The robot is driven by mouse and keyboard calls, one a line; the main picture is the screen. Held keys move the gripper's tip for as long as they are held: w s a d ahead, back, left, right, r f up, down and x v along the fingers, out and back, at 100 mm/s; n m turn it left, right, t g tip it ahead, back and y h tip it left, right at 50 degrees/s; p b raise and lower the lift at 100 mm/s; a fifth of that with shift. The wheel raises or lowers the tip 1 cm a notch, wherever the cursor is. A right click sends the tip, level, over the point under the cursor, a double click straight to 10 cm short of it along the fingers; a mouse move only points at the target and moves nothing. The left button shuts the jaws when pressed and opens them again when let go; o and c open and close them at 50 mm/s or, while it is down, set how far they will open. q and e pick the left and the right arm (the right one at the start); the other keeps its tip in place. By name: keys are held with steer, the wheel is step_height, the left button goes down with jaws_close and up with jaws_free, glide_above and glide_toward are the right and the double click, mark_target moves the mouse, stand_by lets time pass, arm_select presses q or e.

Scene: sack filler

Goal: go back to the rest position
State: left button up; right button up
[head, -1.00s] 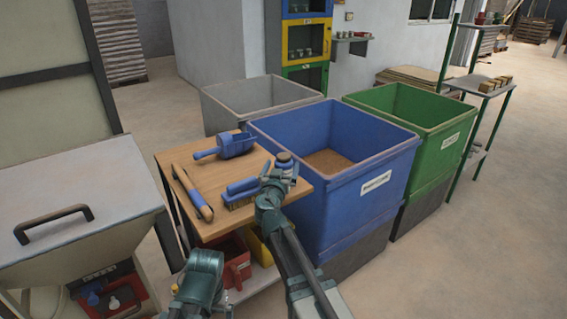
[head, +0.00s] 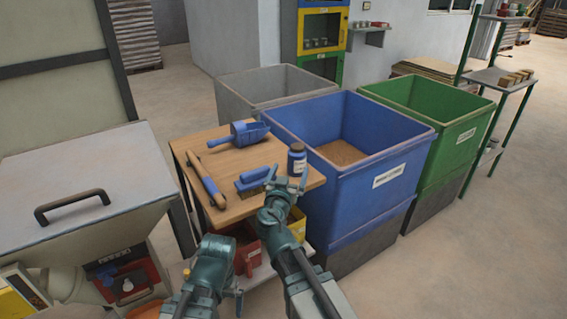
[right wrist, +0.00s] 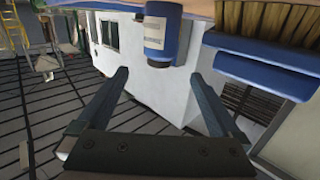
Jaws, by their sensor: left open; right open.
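My right gripper (head: 287,188) is open and empty at the front right corner of the small wooden table, just in front of a blue jar with a brown lid and pale label (head: 297,160). In the right wrist view the fingers (right wrist: 155,95) are spread with nothing between them. The jar (right wrist: 160,35) is beyond them, apart from the fingers. My left gripper (head: 213,284) is open, low in front of the table, and seems empty; its fingers are only partly clear.
Blue (head: 340,195), green (head: 435,150) and grey (head: 285,86) bins stand beyond. A hopper with a handled lid (head: 80,190) is left. Floor at right is clear.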

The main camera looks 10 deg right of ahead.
mark_target(297, 152)
steer(key=x, duration=1.1)
steer(key=shift+w+b, duration=0.2)
steer(key=shift+b, duration=0.1)
steer(key=shift+w+d+f, duration=0.2)
steer(key=shift+w+d, duration=0.05)
steer(key=shift+w, duration=0.1)
steer(key=shift+s, duration=0.1)
steer(key=shift+s+a+r, duration=0.1)
steer(key=shift+r, duration=0.05)
steer(key=f+v, duration=0.1)
steer(key=v, duration=1.1)
steer(key=x, duration=0.8)
steer(key=r+x, duration=0.1)
steer(key=x, duration=0.3)
steer(key=shift+w+f, duration=0.1)
steer(key=shift+w, duration=0.15)
step_height(297, 152, up, 29)
steer(key=p, duration=2.8)
steer(key=shift+s+m+h+p, duration=0.15)
steer(key=shift+m+h+p, duration=0.15)
steer(key=shift+h+p, duration=0.1)
steer(key=shift+f, duration=0.15)
